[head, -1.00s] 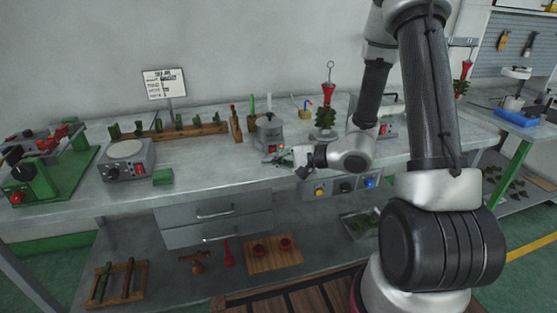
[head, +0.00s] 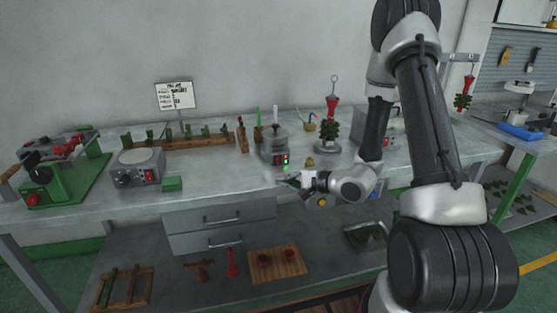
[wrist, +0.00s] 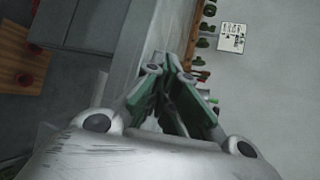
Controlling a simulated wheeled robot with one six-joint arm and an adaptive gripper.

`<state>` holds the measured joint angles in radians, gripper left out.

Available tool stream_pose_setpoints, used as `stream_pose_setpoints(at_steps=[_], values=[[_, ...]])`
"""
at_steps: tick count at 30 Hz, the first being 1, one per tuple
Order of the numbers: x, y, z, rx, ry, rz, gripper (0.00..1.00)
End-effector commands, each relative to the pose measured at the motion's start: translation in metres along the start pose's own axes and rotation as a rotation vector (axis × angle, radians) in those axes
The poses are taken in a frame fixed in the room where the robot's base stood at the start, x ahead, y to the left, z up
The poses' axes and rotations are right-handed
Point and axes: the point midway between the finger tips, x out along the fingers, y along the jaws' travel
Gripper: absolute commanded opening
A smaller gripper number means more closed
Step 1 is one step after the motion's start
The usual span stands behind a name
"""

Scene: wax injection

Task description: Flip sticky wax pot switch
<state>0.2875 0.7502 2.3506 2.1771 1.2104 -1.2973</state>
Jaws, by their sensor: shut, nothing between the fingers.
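The grey sticky wax pot (head: 274,141) stands upright on the bench in the head view. Its front control box has a red switch (head: 279,160) and green-lit indicator spots (head: 286,160). The switch's exact tilt is too small to tell. My gripper (head: 284,181) is in front of and below the pot's controls, at the bench's front edge, apart from the pot. In the wrist view my gripper (wrist: 168,65) has its green-padded fingertips together with nothing between them. The pot is not clearly visible there.
A hot plate (head: 137,166) and green block (head: 172,184) stand left of the pot. A small brass item (head: 310,162) and a red-and-green wax tree (head: 328,125) stand to its right. Drawers (head: 221,222) are under the bench; bench space left of my gripper is clear.

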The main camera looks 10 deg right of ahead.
Motion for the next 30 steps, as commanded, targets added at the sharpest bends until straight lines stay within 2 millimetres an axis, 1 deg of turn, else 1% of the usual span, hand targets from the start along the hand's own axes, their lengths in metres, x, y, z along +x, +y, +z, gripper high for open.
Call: stream_pose_setpoints(at_steps=[9,15,21,30], values=[[0.031,-0.024,-0.022,-0.003,-0.002,-0.002,0.0],[0.046,-0.034,-0.033,-0.002,-0.002,-0.001,0.0],[0.053,-0.039,-0.038,0.0,0.0,0.0,0.0],[0.053,-0.039,-0.038,0.0,0.0,0.0,0.0]])
